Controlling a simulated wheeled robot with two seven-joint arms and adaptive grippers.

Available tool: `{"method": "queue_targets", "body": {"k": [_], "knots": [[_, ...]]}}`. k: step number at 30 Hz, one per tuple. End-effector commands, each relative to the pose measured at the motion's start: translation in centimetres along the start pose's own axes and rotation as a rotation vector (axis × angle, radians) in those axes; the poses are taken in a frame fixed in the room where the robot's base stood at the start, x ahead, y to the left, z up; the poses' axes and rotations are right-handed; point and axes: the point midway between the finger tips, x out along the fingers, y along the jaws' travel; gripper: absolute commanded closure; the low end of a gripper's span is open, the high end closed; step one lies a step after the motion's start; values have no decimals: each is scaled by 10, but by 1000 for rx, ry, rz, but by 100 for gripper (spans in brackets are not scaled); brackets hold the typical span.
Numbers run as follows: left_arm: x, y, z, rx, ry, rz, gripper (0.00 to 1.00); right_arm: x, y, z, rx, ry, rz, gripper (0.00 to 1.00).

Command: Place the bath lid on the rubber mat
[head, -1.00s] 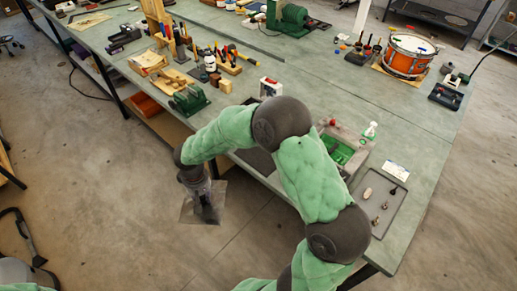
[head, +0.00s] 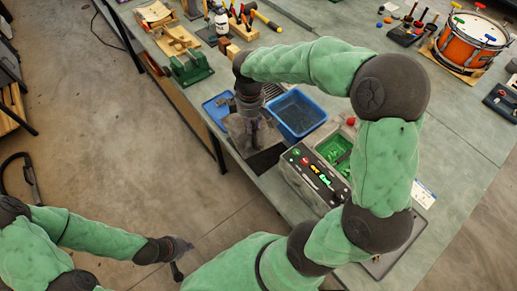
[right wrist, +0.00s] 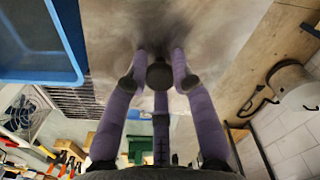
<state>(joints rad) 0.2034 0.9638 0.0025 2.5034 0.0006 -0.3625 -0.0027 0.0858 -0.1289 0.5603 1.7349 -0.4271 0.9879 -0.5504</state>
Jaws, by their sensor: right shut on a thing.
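The bath lid (head: 236,132) is a flat grey plate in the head view, held over the bench's front edge. My right gripper (head: 252,115) is shut on its dark knob. In the right wrist view, my purple fingers (right wrist: 160,60) close around the round knob and the lid (right wrist: 205,25) fills the upper middle. The rubber mat (head: 264,162) is a dark patch on the bench, partly hidden by the lid. I cannot tell the gap between lid and mat. My left gripper (head: 180,256) is empty over the floor, its fingers apart.
An open blue bath (head: 300,113) stands right behind the lid; it shows in the wrist view (right wrist: 40,45). A blue tray (head: 216,108) lies left of it. A grey control box (head: 315,180) with coloured buttons is to the right. A green vise (head: 190,68) stands further left.

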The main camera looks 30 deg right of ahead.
Motion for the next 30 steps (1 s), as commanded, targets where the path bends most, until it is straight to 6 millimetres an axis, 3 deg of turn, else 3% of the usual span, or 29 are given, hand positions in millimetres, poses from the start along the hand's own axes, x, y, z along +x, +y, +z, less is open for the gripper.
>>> {"method": "queue_targets", "body": {"k": [3,10,30], "knots": [[10,-3,0,0,0,0,100,-4,3,13,-86,3,-1,100],[16,-5,-1,1,0,0,100,-2,4,21,-159,3,-4,100],[48,-17,-2,1,0,0,100,84,3,21,-157,3,-5,100]]}}
